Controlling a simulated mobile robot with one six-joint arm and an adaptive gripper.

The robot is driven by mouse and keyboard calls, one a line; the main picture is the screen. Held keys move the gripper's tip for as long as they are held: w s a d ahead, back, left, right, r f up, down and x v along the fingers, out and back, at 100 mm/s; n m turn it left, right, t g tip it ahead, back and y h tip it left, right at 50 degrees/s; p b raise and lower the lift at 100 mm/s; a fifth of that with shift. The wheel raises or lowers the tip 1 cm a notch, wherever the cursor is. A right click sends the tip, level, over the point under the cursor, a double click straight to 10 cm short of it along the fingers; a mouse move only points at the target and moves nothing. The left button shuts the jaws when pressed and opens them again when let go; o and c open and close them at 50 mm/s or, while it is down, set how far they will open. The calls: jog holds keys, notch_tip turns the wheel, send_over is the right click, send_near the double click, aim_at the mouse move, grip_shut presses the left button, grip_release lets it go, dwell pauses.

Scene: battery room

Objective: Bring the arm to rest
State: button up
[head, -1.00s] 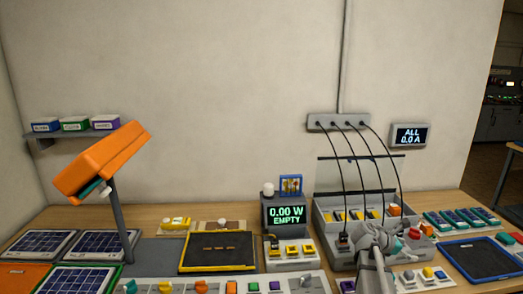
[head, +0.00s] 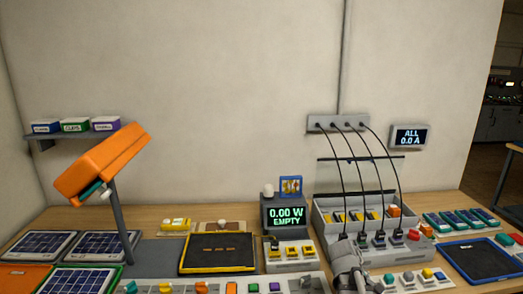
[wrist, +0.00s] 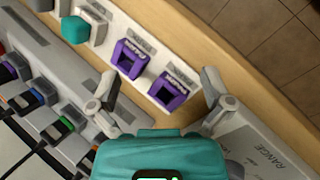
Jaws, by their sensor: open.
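My gripper (head: 350,266) shows at the bottom of the head view, in front of the grey charging unit (head: 345,247) with the black cables. In the wrist view its two grey fingers (wrist: 161,94) are spread wide apart. A teal body (wrist: 158,155) with a lit green display fills the lower middle there, close to the fingers; I cannot tell whether it is part of my gripper. Two purple sockets (wrist: 149,76) on a white strip lie ahead of the fingers. My fingertips are hard to make out in the head view.
Cables run from a wall box (head: 337,123) down to plugs in the charging unit. A meter (head: 288,214) reading "0.00 W EMPTY" stands left of it. A blue-rimmed tray (head: 478,258) lies right. An orange lamp-like head (head: 102,163) stands on a post at left.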

jog(key=s+a+f+m+y, duration=0.1)
jog(key=s+a+m+y, duration=0.1)
jog(key=a, duration=0.5)
jog(key=s+a+m+y, duration=0.3)
jog(key=s+a+m, duration=0.2)
jog(key=a, duration=0.2)
jog(key=shift+s+a+f+g+y, duration=0.2)
jog(key=shift+s+f+g+y, duration=0.1)
jog(key=shift+s+f+g, duration=0.1)
jog(key=shift+c, duration=0.3)
